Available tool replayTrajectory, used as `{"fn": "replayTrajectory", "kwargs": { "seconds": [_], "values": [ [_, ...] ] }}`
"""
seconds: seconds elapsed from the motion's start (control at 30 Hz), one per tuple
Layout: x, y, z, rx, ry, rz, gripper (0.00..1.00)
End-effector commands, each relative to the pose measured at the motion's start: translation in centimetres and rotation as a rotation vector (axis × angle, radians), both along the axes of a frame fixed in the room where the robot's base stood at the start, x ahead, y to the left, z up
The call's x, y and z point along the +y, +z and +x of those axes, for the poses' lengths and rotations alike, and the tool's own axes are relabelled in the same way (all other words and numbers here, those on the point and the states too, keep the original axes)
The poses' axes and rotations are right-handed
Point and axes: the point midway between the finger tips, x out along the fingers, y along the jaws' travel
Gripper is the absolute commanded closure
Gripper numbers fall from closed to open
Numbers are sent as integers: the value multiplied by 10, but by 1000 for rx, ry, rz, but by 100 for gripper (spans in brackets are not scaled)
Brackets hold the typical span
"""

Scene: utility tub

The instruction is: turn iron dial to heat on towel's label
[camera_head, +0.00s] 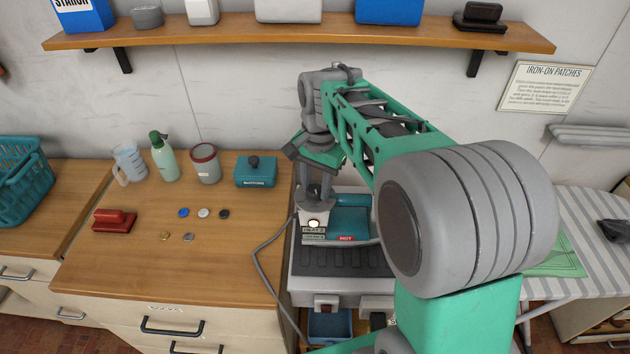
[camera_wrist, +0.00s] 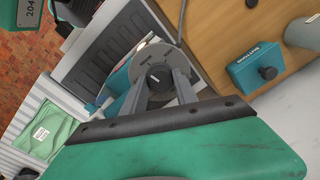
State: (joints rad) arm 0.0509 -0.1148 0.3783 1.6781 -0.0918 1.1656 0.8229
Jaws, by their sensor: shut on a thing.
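The iron is teal and rests on a grey ribbed stand. It shows in the head view (camera_head: 350,222), partly behind my arm, and in the wrist view (camera_wrist: 122,78). Its grey round dial (camera_wrist: 152,55) has a dark centre knob (camera_wrist: 159,76). My gripper (camera_wrist: 160,84) points down with its fingers closed on the knob; it also shows in the head view (camera_head: 315,203). The green towel (camera_wrist: 55,132) lies folded on the striped board, with a small white label (camera_wrist: 40,132) too small to read. In the head view, the towel (camera_head: 562,262) is partly hidden by my arm.
A lit round light and a small display (camera_head: 313,230) sit at the iron's front, beside a red HOT plate (camera_head: 346,238).

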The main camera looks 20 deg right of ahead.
Motion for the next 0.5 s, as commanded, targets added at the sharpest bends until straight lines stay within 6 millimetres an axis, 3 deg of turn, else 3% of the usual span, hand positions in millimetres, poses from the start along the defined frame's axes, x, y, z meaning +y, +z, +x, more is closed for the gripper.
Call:
{"fn": "replayTrajectory", "kwargs": {
  "seconds": [0.5],
  "values": [
    [0, 0, 0, -2, -194, 0, 100]
  ]
}}
